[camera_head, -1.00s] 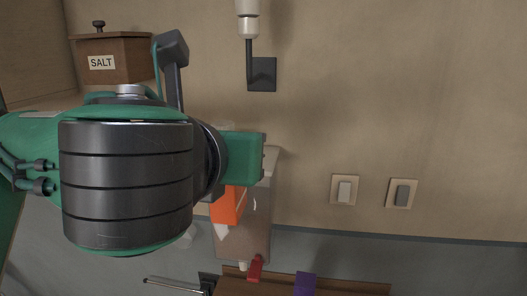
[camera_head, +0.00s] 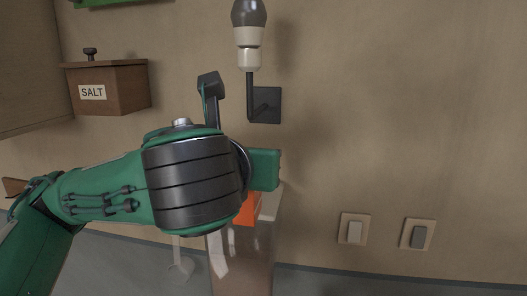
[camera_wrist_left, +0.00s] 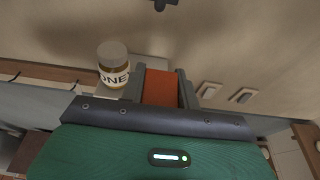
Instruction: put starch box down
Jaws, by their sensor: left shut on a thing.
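The starch box appears to be the orange box (camera_wrist_left: 160,88) between the two fingers of my left gripper (camera_wrist_left: 161,77) in the left wrist view. The gripper is shut on it. In the head view only a small orange part of the box (camera_head: 247,212) shows below the green gripper body, and my left wrist (camera_head: 264,170) hides the rest. The box overlaps the top of a grey glossy upright body (camera_head: 243,258) in the picture; whether they touch cannot be told. My right gripper is in neither view.
A wooden SALT box (camera_head: 107,88) hangs on the wall at left. A lamp (camera_head: 249,35) is on the wall above the gripper. Two switches (camera_head: 354,229) are at right.

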